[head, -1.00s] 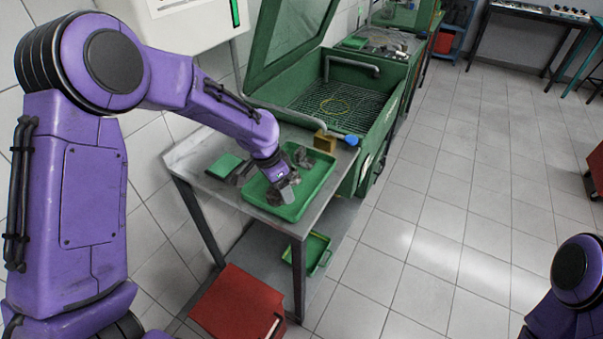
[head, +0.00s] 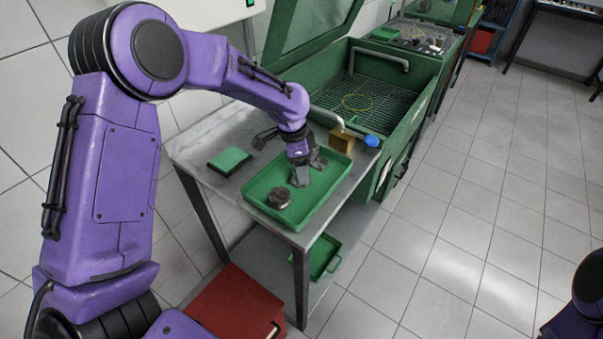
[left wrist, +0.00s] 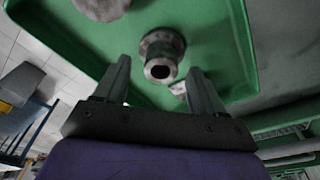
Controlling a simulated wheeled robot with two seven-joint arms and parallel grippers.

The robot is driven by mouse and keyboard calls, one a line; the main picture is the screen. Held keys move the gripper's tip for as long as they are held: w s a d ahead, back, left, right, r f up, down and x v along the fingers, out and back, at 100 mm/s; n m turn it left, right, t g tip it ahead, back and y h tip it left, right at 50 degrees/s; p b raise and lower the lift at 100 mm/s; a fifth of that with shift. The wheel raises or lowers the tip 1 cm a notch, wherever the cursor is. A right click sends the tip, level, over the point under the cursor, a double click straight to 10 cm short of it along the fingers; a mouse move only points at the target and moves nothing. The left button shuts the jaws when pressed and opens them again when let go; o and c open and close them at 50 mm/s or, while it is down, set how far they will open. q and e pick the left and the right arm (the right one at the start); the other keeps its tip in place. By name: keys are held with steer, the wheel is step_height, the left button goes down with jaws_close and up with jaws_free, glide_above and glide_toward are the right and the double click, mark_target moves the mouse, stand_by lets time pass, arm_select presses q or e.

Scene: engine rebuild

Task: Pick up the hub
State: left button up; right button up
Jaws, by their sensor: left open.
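The hub (left wrist: 162,54) looks like a grey metal flanged part with a round boss and a dark bore. In the left wrist view it lies in the green tray (left wrist: 240,40), between and just beyond the fingertips of my left gripper (left wrist: 158,72). The fingers are spread apart, and no contact with the hub shows. In the head view my left gripper (head: 309,170) points down into the far part of the tray (head: 262,220) and mostly hides the hub. My right gripper is out of view.
A round grey part (head: 279,198) lies in the near part of the tray. A green-topped block (head: 229,160) and a brass-coloured block (head: 341,139) are on the table (head: 196,152). A green wash basin (head: 408,112) adjoins the table. A red box (head: 235,305) stands below.

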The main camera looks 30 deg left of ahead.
arm_select(q)
step_height(320, 180, down, 2)
steer(key=shift+w, duration=0.1)
steer(key=shift+s+a, duration=0.1)
steer(key=shift+s, duration=0.1)
jaws_close()
steer(key=shift+w+r, duration=0.1)
